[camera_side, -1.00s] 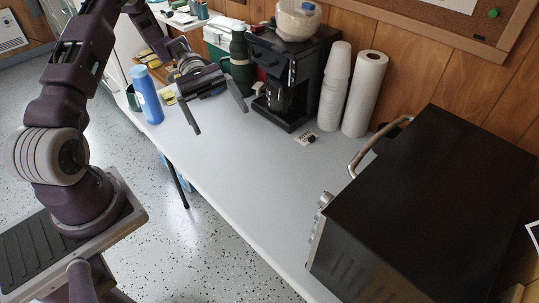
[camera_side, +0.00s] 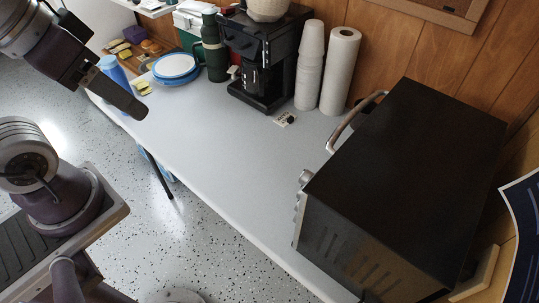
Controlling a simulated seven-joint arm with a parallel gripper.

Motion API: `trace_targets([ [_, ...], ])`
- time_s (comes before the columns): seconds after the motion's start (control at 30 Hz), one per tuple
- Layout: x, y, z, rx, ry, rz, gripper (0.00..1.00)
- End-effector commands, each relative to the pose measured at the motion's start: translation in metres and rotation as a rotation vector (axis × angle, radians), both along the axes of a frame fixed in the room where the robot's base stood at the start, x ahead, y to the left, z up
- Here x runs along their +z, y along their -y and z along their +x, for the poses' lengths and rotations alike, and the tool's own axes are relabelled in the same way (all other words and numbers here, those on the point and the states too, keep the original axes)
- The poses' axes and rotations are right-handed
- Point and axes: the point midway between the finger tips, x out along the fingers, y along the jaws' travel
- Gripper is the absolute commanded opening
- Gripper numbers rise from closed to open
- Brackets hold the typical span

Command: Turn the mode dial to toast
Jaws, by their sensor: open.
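The toaster oven (camera_side: 415,165) is a large black box at the right end of the table. Its front faces left and shows almost edge-on, with a curved metal door handle (camera_side: 352,120). Metal dials (camera_side: 304,177) stick out from the front's near end. Their markings are hidden, so I cannot tell which is the mode dial or where it points. My gripper (camera_side: 130,103) is at the upper left, open, seen side-on with one dark finger showing. It is empty as far as I can see, above the table's left edge and far from the dials.
A coffee maker (camera_side: 262,50), stacked white cups (camera_side: 309,65) and a paper roll (camera_side: 341,70) stand along the wall. A green flask (camera_side: 214,45), blue-rimmed plates (camera_side: 176,66) and a blue bottle (camera_side: 112,70) are farther left. The table (camera_side: 235,165) before the oven is clear.

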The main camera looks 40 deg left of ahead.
Motion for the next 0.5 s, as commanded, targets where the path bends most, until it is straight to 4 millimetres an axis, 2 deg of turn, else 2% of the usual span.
trace_targets([
  [0.03, -0.007, 0.007, 0.003, 0.036, -0.087, -0.052, 0.43],
  [0.07, -0.011, 0.014, 0.005, 0.071, -0.157, -0.097, 0.37],
  [0.1, -0.018, 0.025, 0.008, 0.128, -0.268, -0.168, 0.35],
  [0.27, -0.043, 0.075, 0.031, 0.437, -0.761, -0.461, 0.35],
  [0.37, -0.059, 0.101, 0.056, 0.663, -1.064, -0.619, 0.35],
  [0.5, -0.094, 0.128, 0.101, 1.017, -1.473, -0.807, 0.35],
])
